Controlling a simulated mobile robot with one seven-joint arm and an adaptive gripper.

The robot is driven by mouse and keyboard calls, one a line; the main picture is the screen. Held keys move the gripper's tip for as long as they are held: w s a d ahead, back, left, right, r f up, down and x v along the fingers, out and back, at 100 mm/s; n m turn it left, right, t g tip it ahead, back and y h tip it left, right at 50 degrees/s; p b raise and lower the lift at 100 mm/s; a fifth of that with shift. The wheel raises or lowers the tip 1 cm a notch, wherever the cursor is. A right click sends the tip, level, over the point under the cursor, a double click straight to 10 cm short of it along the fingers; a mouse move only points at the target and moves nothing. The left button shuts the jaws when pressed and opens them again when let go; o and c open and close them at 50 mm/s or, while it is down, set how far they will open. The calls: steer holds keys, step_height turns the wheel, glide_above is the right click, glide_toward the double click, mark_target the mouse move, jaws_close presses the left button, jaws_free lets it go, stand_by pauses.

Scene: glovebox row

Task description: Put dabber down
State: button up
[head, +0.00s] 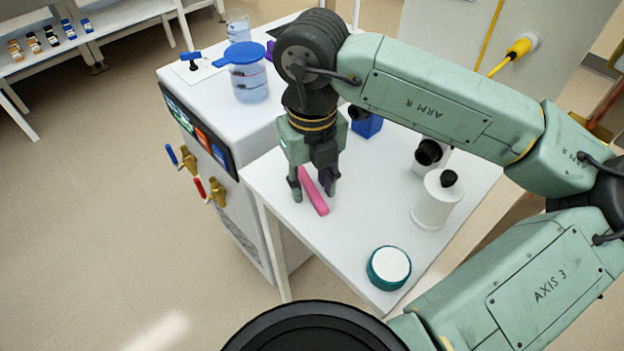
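A pink stick-like piece (314,193), which I take to be the dabber, lies at a slant on the white table (365,225), near its left edge. My gripper (314,194) points down over it. The fingers stand apart, one on each side of the pink piece, with a visible gap at least on the left. The upper end of the piece is partly hidden behind the gripper. Its exact contact with the table is hard to see.
A teal-rimmed round container (388,268) sits at the table's front corner. A white bottle with a black cap (437,200) and a blue block (367,125) stand behind. The white cabinet at left bears a blue-lidded jar (248,80). The table's front middle is clear.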

mark_target(308, 188)
steer(key=shift+r+p, duration=0.2)
steer(key=shift+p, duration=0.5)
steer(key=shift+r, duration=0.2)
step_height(308, 188, up, 10)
steer(key=b, duration=0.2)
steer(key=shift+a, duration=0.3)
